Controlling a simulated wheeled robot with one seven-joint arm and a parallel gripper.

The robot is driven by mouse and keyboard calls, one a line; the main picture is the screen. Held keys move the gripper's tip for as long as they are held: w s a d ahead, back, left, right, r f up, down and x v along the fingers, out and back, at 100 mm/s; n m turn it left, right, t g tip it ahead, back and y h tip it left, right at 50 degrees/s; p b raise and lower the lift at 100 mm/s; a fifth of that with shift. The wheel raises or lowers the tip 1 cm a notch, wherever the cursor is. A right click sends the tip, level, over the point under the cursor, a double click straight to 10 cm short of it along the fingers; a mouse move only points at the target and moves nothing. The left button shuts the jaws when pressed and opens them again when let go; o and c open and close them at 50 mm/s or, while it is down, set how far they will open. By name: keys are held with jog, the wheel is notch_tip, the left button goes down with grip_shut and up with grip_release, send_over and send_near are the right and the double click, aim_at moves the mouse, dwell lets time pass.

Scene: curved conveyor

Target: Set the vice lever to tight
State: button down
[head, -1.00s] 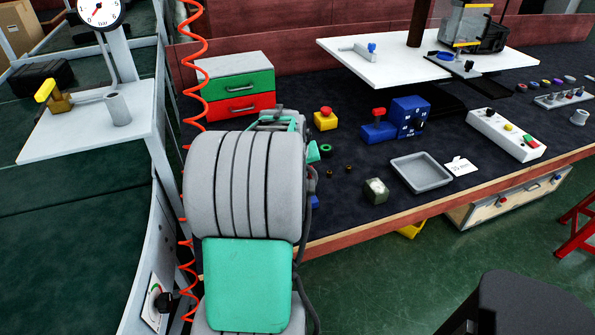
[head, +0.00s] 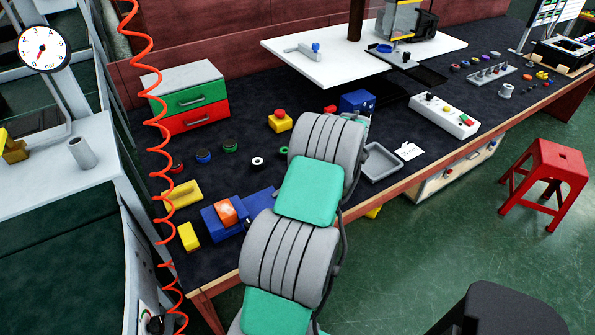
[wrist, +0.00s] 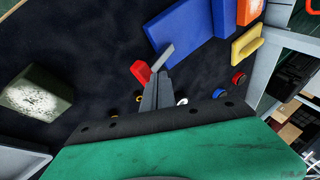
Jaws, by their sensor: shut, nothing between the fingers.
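The blue vice (head: 262,203) stands on the dark bench left of my arm in the head view, with an orange block (head: 226,211) at it. In the wrist view the blue vice (wrist: 183,27) is at the top, and a grey lever with a red tip (wrist: 140,71) sticks out from it toward my fingers. My gripper (wrist: 156,78) is shut and empty, its fingertips close beside the red tip. I cannot tell whether they touch. My arm hides the lever and my gripper in the head view.
A yellow handle (head: 182,193) and a yellow block (head: 188,236) lie left of the vice. Small coloured round pieces (head: 203,156) lie behind it. A dark green block (wrist: 37,96) is at the wrist view's left. A grey tray (head: 381,163) sits to the right.

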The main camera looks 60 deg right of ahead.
jog(key=shift+s+d+f, duration=0.2)
jog(key=shift+d+f, duration=0.2)
jog(key=shift+f, duration=0.05)
jog(key=shift+s+f, duration=0.1)
jog(key=shift+s+f, duration=0.25)
jog(key=r+p, duration=0.2)
jog(key=r, duration=0.1)
jog(key=w+a+r+p, duration=0.1)
jog(key=r, duration=0.1)
jog(key=shift+r, duration=0.1)
jog(key=s+d+r+b, duration=0.1)
jog(key=s+d+r, duration=0.2)
jog(key=s+r, duration=0.3)
jog(key=shift+r, duration=0.25)
